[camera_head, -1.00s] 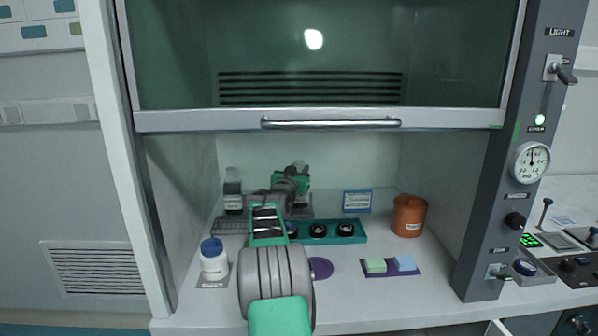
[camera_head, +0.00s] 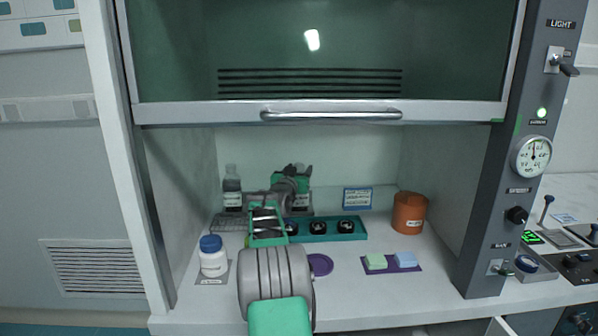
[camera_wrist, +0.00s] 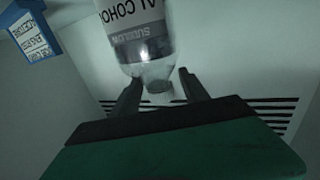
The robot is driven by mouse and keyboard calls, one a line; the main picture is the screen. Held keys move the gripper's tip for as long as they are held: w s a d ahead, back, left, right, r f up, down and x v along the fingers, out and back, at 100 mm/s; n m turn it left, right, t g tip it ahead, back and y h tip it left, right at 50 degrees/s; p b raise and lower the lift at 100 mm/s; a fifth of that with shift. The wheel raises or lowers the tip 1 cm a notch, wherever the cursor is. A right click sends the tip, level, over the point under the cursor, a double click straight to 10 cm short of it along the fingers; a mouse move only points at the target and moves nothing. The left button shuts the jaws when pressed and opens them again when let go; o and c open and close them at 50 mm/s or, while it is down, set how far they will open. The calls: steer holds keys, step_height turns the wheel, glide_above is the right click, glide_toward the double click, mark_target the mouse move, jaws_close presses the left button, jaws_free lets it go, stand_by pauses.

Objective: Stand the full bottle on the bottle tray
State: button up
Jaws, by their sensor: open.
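My gripper (camera_head: 290,178) reaches into the fume hood at the back, partly hidden by my own arm. In the wrist view its two fingers (camera_wrist: 159,82) are open, one on each side of the neck of a clear bottle (camera_wrist: 140,42) labelled ALCOHOL, which appears upside down there. I cannot tell whether they touch it. In the head view this bottle (camera_head: 303,205) is mostly hidden behind the gripper. A second bottle (camera_head: 232,188) with a dark label stands at the back left. A dark slatted tray (camera_head: 228,225) lies in front of it, its right part hidden by my arm.
A teal rack (camera_head: 318,237) with dark round wells lies right of my arm. A white jar (camera_head: 213,258) stands front left, an orange container (camera_head: 409,213) back right. A purple disc (camera_head: 320,265) and a purple mat (camera_head: 392,269) lie in front. The sash (camera_head: 330,116) is above the arm.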

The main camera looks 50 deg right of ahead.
steer(key=shift+r, duration=0.1)
steer(key=shift+a+r+p, duration=0.15)
steer(key=shift+r+p, duration=0.6)
steer(key=shift+p, duration=0.2)
steer(key=b+v, duration=0.1)
steer(key=v, duration=1)
steer(key=shift+s+a+f+b, duration=0.25)
steer(key=shift+a+b, duration=0.1)
steer(key=shift+b, duration=0.05)
steer(key=shift+r, duration=0.1)
